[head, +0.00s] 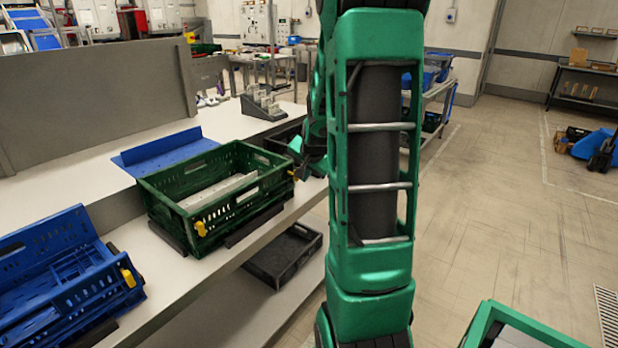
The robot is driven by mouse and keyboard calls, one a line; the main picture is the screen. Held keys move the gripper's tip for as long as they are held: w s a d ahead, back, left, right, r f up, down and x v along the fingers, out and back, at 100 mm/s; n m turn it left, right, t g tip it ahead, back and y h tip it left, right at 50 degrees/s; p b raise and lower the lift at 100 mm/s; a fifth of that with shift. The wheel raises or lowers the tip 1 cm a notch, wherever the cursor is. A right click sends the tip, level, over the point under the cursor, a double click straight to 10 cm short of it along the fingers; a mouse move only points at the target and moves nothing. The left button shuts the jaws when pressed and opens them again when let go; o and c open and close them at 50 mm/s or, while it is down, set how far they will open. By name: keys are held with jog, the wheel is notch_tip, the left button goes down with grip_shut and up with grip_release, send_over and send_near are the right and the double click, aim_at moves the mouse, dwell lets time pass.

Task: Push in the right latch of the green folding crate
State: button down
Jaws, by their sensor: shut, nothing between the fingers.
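The green folding crate (213,190) stands open on the white counter, with a pale grey piece lying inside it. A yellow latch (201,228) shows at its near left corner. The right latch (292,174) is a small yellow spot at the crate's right end, partly hidden by my gripper. My gripper (299,160) is shut and empty, close beside that right end, at about rim height. The picture is too small to tell whether the fingertips touch the latch. My green arm (372,150) fills the middle of the view.
A blue folding crate (62,290) with a yellow latch is at the lower left. A blue panel (165,152) lies behind the green crate. A grey stand (263,104) is farther back. A black tray (284,255) sits on the lower shelf. Floor at right is mostly clear.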

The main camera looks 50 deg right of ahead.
jog(key=shift+w, duration=0.45)
jog(key=w, duration=0.2)
jog(key=shift+w+a, duration=0.2)
jog(key=shift+w, duration=0.2)
jog(key=shift+w+a+r, duration=0.1)
jog(key=s+a+r, duration=0.2)
jog(key=s+r, duration=0.5)
jog(key=s, duration=0.2)
jog(key=shift+s+a+r, duration=0.2)
jog(key=shift+a+r, duration=0.15)
jog(key=shift+a, duration=0.05)
